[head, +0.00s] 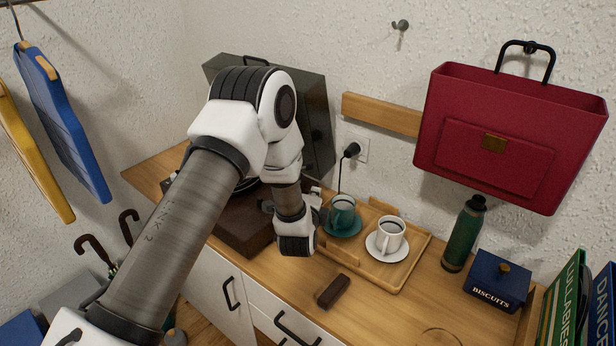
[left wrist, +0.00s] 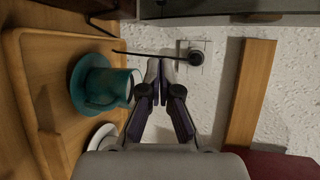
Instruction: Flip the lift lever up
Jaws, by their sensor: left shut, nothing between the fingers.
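The record player (head: 243,222) is a dark brown box on the wooden counter, with its smoky lid (head: 312,120) standing open behind it. My left arm covers much of its top. I cannot make out the lift lever in either view. My left gripper (left wrist: 160,68) is shut and empty, its fingertips together in front of the wall in the left wrist view. In the head view its wrist end is over the right side of the player, beside the tray, and the fingers are mostly hidden. My right gripper is not in view.
Right of the player, a wooden tray (head: 375,279) holds a teal cup (head: 342,213) and a white cup (head: 390,236) on saucers. A plug (head: 351,150) with a black cord sits on the wall. A dark brown block (head: 333,291) lies in front; a green bottle (head: 463,236) stands right.

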